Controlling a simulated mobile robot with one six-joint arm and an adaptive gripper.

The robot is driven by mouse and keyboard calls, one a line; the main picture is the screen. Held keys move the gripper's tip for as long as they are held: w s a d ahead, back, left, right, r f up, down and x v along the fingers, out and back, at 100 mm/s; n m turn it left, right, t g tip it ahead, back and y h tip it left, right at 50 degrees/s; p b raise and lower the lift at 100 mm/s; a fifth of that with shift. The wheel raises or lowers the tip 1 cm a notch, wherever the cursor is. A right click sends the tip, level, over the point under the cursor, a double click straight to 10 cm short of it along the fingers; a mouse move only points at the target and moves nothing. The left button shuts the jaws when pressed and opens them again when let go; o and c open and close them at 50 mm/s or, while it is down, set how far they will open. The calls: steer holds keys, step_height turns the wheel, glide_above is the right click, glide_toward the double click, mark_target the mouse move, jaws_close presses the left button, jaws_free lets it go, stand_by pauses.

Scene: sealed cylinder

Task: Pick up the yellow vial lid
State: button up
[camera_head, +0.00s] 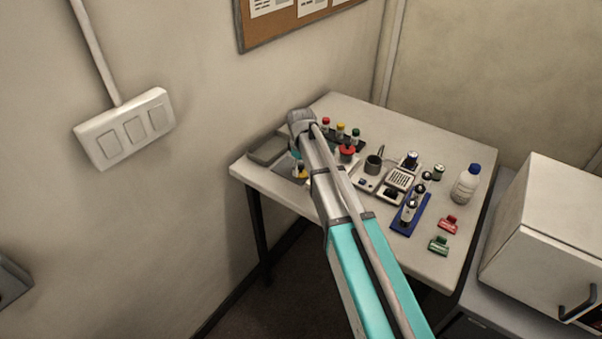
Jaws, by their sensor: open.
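A small yellow piece (301,174) shows in a grey tray (283,167) at the left of the table, close beside my arm. It looks like the yellow vial lid, but it is partly covered and small. A yellow-capped vial (340,129) stands in the rack behind, between a red-capped and a green-capped one. My gripper (298,158) is over the tray just above the yellow piece, open. My arm hides most of it, and I cannot tell whether its fingers touch the yellow piece.
A rack (365,142) with capped vials, a red-topped item (347,151), a device with a dark cup (373,164) and a blue holder (408,222) crowd the middle. The wall is close left.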

mark_target(301, 166)
stand_by(0.3)
steer(key=c, duration=0.9)
steer(key=shift+c, duration=0.2)
steer(key=shift+r, duration=0.15)
step_height(301, 166, up, 3)
steer(key=p, duration=0.3)
steer(key=s+d+r+p, duration=0.3)
steer(key=s+r+p, duration=0.6)
steer(key=s, duration=0.4)
steer(key=shift+s+r+p, duration=0.35)
steer(key=shift+s+p, duration=0.05)
steer(key=shift+p, duration=0.1)
